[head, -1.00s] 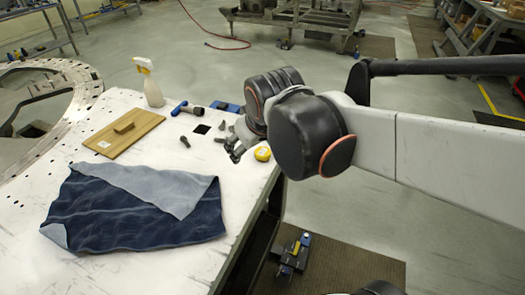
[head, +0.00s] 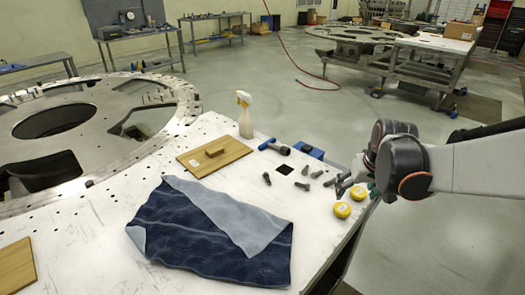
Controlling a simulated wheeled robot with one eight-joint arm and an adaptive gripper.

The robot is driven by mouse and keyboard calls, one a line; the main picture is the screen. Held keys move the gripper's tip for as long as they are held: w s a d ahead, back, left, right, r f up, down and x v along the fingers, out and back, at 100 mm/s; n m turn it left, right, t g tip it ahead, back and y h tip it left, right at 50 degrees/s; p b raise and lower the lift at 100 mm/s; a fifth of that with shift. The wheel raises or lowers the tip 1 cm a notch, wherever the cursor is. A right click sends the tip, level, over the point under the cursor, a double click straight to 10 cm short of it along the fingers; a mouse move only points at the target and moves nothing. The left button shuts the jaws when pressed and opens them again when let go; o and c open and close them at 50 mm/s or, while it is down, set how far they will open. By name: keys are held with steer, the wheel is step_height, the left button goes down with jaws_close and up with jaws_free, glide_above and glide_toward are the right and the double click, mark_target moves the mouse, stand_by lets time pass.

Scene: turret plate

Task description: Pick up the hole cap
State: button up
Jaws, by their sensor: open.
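Two round yellow pieces, which look like caps, lie side by side near the right edge of the white plate. One yellow cap (head: 342,209) is nearer the camera; the other yellow cap (head: 358,192) is just behind it, to the right. I cannot tell which of them is the hole cap. My gripper (head: 344,187) is open, just beyond and above the two caps in the head view. Nothing shows between its fingers, which are small and partly blended with the arm behind.
The plate's right edge is close.

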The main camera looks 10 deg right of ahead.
mark_target(342, 208)
steer(key=b+x, duration=0.4)
steer(key=x, duration=0.9)
steer(key=shift+f+b, duration=0.25)
steer(key=shift+b, duration=0.15)
steer(key=shift+c, duration=0.6)
steer(key=c, duration=1)
